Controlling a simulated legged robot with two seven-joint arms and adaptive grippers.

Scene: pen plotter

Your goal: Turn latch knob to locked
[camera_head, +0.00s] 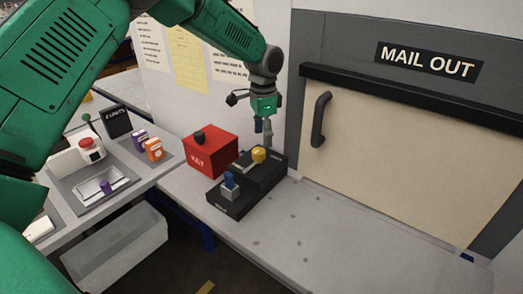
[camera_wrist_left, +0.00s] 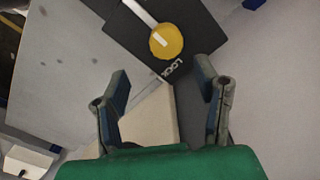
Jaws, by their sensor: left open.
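The latch knob (camera_head: 258,154) is a round yellow knob on a black box (camera_head: 265,175). A pale bar reaches from it toward the left in the head view. In the wrist view the knob (camera_wrist_left: 168,44) carries a white line, the bar runs up and left, and the word LOCK is printed on the box on the knob's other side. My left gripper (camera_head: 265,135) is above and just behind the knob, pointing down. In the wrist view its fingers (camera_wrist_left: 160,82) are spread and empty, with the knob beyond them, apart from both. My right gripper is out of view.
A blue switch (camera_head: 229,180) stands on a black box in front of the knob. A red box (camera_head: 211,150) is to its left. The MAIL OUT door (camera_head: 400,135) with a black handle (camera_head: 320,119) is close on the right. The grey bench front (camera_head: 310,230) is clear.

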